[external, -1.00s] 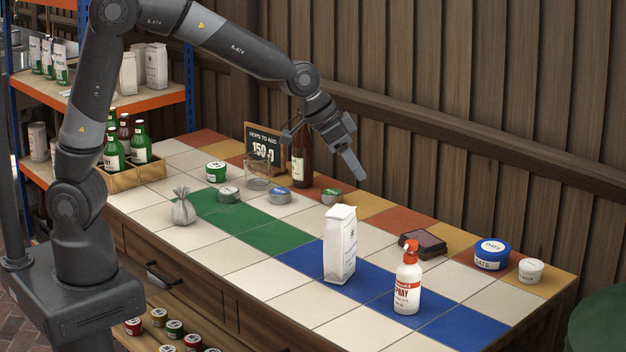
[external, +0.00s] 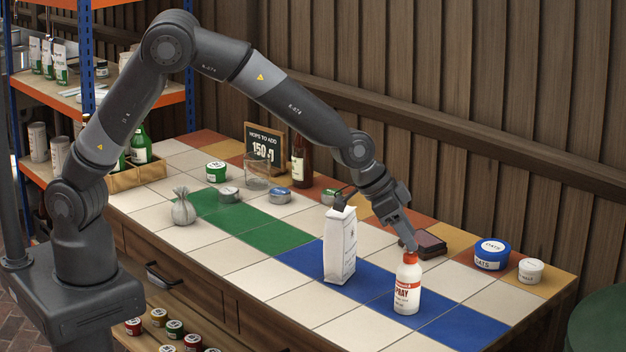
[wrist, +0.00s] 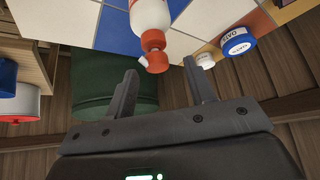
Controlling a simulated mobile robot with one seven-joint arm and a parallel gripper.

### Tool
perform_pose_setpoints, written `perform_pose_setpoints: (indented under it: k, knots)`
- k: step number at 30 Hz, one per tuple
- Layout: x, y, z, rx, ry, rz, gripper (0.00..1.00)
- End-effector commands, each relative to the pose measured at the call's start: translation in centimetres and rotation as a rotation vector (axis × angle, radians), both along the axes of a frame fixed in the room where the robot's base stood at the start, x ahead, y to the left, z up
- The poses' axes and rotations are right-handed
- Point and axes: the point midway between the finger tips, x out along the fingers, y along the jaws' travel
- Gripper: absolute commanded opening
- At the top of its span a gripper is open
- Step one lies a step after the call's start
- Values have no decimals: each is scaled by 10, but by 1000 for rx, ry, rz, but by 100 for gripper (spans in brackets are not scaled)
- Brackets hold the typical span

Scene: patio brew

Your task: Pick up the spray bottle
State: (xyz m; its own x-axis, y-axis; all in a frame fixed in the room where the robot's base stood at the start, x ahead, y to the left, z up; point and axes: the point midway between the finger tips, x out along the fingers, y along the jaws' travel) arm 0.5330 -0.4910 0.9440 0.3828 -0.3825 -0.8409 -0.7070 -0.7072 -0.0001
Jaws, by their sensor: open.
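The spray bottle (external: 407,288) is white with a red top and red lettering. It stands upright on the blue tiles near the right front of the counter. In the wrist view the bottle (wrist: 150,20) shows at the top, its red head just ahead of the gap between my fingers. My gripper (external: 410,246) is right above and behind the bottle's head in the external view. In the wrist view my gripper (wrist: 160,82) is open with nothing between its fingers. Part of the red head is hidden behind a finger in the external view.
A white paper bag (external: 340,247) stands left of the bottle, close to my wrist. A dark flat box (external: 424,244) lies behind it. A blue oats tub (external: 492,254) and a small white tub (external: 531,270) stand to the right. The white tiles in front are clear.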

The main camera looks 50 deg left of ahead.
Motion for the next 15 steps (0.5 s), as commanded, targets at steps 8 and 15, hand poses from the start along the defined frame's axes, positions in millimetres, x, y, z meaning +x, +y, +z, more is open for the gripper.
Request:
perform_pose_setpoints:
  k: [8,15]
  knots:
    - [10,-13,-35,1,1,0,50]
    - [14,-17,-43,-1,1,-1,50]
